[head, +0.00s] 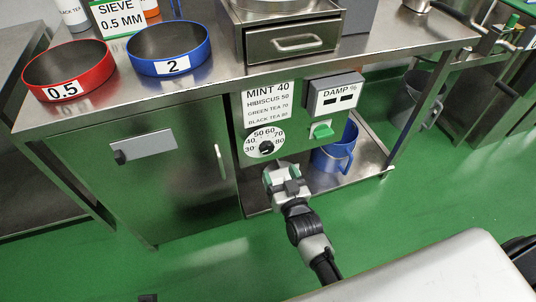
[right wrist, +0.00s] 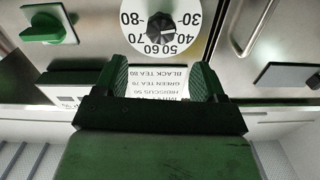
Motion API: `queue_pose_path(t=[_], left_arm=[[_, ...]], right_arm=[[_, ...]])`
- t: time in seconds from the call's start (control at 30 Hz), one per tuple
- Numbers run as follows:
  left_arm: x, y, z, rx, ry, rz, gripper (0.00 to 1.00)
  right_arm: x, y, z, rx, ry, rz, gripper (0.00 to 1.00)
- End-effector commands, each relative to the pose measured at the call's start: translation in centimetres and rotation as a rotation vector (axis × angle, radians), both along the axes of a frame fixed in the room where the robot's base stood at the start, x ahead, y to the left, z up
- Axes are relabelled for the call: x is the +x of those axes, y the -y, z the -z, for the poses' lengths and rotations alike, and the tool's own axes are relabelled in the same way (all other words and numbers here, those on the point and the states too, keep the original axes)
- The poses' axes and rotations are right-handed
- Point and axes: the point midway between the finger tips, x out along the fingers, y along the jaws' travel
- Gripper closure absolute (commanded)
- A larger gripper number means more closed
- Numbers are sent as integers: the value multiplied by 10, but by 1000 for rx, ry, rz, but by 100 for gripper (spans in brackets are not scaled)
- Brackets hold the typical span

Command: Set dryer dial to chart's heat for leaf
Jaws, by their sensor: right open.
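The dryer's heat dial (head: 254,150) is a white disc marked 30 to 80 with a black knob (head: 267,147) at its centre. The dial also shows upside down in the right wrist view (right wrist: 188,48), with its knob (right wrist: 161,27); I cannot tell for sure which number the knob points at. The chart (head: 267,104) above it reads mint 40, hibiscus 50, green tea 70, black tea 80. My right gripper (head: 275,168) is just below the dial; its open, empty fingers (right wrist: 162,80) are apart from the knob. No view shows which leaf is used.
A green switch (head: 321,131) and a damp % display (head: 334,95) are right of the dial. A cabinet door handle (head: 220,161) is to its left. A blue jug (head: 335,153) stands on the lower shelf. Red (head: 68,73) and blue (head: 170,48) sieves sit on the counter.

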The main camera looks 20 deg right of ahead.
Motion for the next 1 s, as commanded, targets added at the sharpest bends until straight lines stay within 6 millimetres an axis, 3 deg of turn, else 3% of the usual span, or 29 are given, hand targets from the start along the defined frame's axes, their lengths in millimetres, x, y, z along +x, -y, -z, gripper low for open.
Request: queue_pose_path(t=[0.5,0.7,0.97,1.0], left_arm=[[-9,-2,-66,-1,39,-6,57],[-13,-3,-78,-1,43,-6,57],[-13,-3,-80,-1,43,-6,57],[-13,-3,-80,-1,43,-6,57]], right_arm=[[88,-3,1,0,-3,0,29],[100,-4,1,0,-4,0,29],[101,-4,0,0,-4,0,29],[101,-4,0,0,-4,0,36]])
